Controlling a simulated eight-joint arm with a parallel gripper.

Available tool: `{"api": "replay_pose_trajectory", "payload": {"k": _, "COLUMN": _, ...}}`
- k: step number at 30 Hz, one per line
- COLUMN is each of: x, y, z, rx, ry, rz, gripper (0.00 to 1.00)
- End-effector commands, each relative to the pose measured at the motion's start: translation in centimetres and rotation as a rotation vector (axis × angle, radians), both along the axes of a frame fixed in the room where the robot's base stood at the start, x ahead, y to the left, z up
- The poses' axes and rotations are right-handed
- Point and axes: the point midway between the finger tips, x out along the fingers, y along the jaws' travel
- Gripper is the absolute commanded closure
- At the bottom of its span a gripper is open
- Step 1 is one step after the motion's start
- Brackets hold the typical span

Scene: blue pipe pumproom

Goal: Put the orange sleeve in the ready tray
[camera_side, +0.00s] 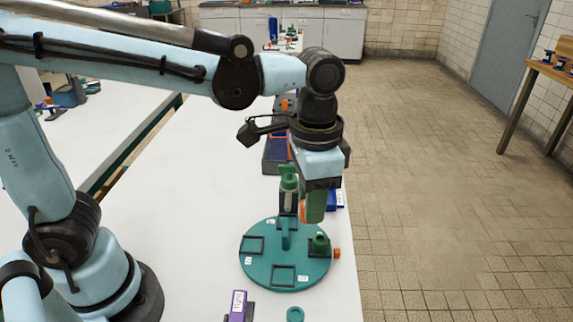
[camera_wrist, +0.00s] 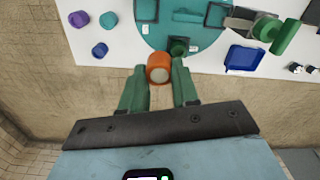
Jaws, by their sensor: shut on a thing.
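My gripper (camera_side: 315,218) points down above the right part of a teal round turntable (camera_side: 262,272). Its green fingers (camera_wrist: 160,75) are shut on the orange sleeve (camera_wrist: 159,68), whose pale round end faces the wrist camera. In the side view only a strip of the sleeve (camera_side: 302,211) shows beside the near finger. The sleeve is held clear of the turntable. A blue tray (camera_wrist: 244,58) lies beyond the turntable; in the side view it is partly hidden behind my gripper, with a white label (camera_side: 340,199). I cannot read its label, so cannot confirm it is the ready tray.
The turntable carries black square frames, a teal post (camera_side: 285,236) and a dark green fitting (camera_side: 319,243) with an orange end. A green-topped bottle (camera_side: 288,180) stands behind. A purple labelled piece (camera_side: 238,306) and teal ring (camera_side: 295,314) lie in front. The table edge is close right.

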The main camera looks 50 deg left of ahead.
Motion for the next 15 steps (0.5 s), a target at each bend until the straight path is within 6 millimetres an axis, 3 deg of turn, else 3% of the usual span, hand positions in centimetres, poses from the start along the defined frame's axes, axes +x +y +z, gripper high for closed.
{"api": "replay_pose_trajectory", "payload": {"k": 6, "x": 5.8, "y": 0.6, "z": -1.1, "rx": 0.0, "ry": 0.0, "rz": 0.004, "gripper": 1.0}}
{"api": "replay_pose_trajectory", "payload": {"k": 15, "x": 10.3, "y": 1.7, "z": -2.8, "rx": 0.0, "ry": 0.0, "rz": 0.001, "gripper": 1.0}}
